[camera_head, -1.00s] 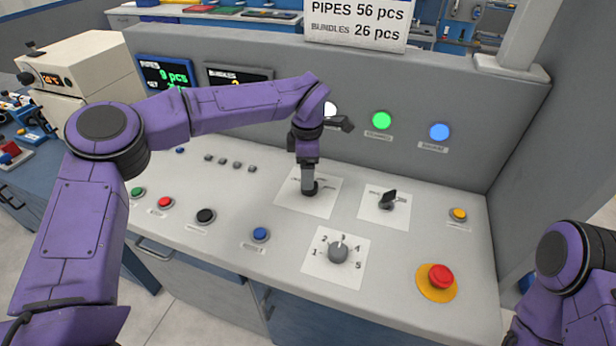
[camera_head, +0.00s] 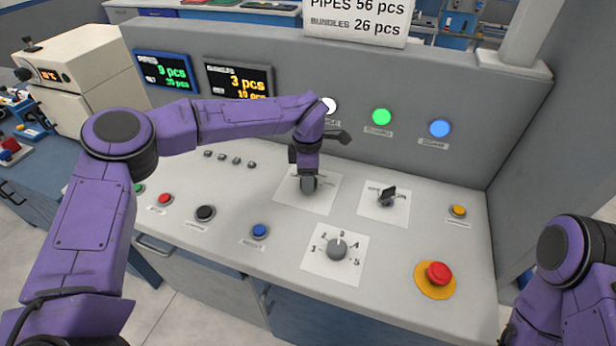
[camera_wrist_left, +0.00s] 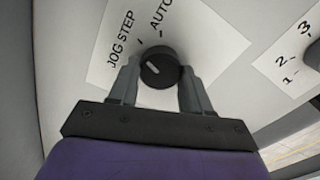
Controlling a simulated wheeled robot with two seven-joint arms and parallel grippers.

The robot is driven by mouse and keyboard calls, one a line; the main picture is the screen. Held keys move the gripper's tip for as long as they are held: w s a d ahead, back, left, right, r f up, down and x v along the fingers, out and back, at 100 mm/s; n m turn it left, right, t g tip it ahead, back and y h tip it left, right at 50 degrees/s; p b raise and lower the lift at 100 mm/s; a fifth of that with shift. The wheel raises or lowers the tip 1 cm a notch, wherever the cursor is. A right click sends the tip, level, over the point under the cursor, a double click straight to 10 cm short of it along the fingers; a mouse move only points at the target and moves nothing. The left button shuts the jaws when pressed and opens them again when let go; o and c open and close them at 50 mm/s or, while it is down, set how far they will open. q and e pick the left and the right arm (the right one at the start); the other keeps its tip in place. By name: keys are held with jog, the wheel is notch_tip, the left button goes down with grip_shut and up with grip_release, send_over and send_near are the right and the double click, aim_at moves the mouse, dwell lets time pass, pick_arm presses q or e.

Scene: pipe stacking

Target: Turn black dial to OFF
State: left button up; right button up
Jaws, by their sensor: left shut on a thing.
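The black dial (camera_wrist_left: 159,67) is a round knob with a white mark, on a white plate (camera_wrist_left: 95,70) in the left wrist view. The plate reads "JOG", "STEP" and "AUTO"; no OFF label is visible there. The white mark points up-left in that view, towards the "JOG STEP" side. My left gripper (camera_wrist_left: 157,88) is shut on the dial, one finger on each side. In the head view the left gripper (camera_head: 308,183) points down at the plate and largely hides the dial. My right gripper is out of view; only part of my right arm shows.
A black lever switch (camera_head: 387,196) stands right of the held dial. A grey numbered dial (camera_head: 337,249) is in front. A red button on a yellow base (camera_head: 436,275), a blue button (camera_head: 260,231) and several other buttons surround the area. The upright panel (camera_head: 440,90) stands behind.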

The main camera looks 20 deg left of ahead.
pick_arm(q)
jog(key=shift+n, duration=0.3)
jog(key=n+b, duration=0.1)
jog(key=n, duration=0.3)
jog(key=shift+f, duration=0.1)
jog(key=n+b, duration=0.1)
jog(key=n, duration=0.2)
jog(key=shift+s+n+b, duration=0.1)
jog(key=shift+n+b, duration=0.2)
jog(key=shift+b, duration=0.05)
jog(key=n+b, duration=0.1)
jog(key=n, duration=0.2)
jog(key=shift+d+n+b, duration=0.1)
jog(key=shift+n+b, duration=1.15)
jog(key=shift+n, duration=0.95)
jog(key=o, duration=1.1)
jog(key=shift+d, duration=0.1)
jog(key=shift+c, duration=0.2)
